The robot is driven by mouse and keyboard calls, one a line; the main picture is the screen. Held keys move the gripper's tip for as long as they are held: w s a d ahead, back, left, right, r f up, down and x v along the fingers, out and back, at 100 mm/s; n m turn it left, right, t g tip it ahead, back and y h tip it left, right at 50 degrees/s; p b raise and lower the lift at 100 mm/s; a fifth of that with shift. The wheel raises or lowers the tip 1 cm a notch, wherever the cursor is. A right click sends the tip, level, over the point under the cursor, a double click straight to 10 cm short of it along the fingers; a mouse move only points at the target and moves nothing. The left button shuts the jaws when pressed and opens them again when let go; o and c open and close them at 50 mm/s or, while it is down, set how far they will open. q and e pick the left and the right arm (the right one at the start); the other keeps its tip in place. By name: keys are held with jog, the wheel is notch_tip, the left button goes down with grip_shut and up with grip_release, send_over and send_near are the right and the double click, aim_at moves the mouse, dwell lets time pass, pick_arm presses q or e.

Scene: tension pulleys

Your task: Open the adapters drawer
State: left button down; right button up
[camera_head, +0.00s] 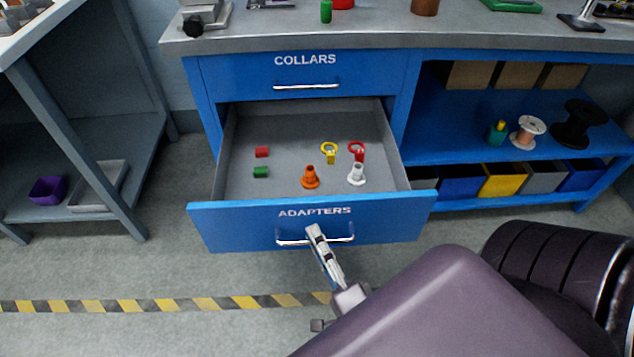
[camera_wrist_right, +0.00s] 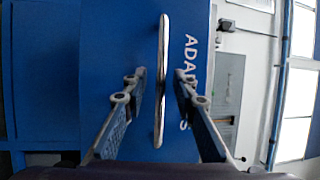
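The blue adapters drawer (camera_head: 225,228) stands pulled well out of the workbench, its grey inside in plain sight. Its silver handle (camera_head: 290,240) runs across the front below the ADAPTERS label. My right gripper (camera_head: 314,233) is at the handle, near its middle. In the right wrist view the handle (camera_wrist_right: 162,60) lies between the two fingers of my right gripper (camera_wrist_right: 160,82). A gap shows on each side of it, so the gripper looks open around the handle. My left gripper is not in view.
The collars drawer (camera_head: 240,75) above is shut. Shelves with spools and bins (camera_head: 500,182) stand right, a grey rack (camera_head: 75,140) left. The floor in front is clear.

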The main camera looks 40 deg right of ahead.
jog(key=v, duration=1.2)
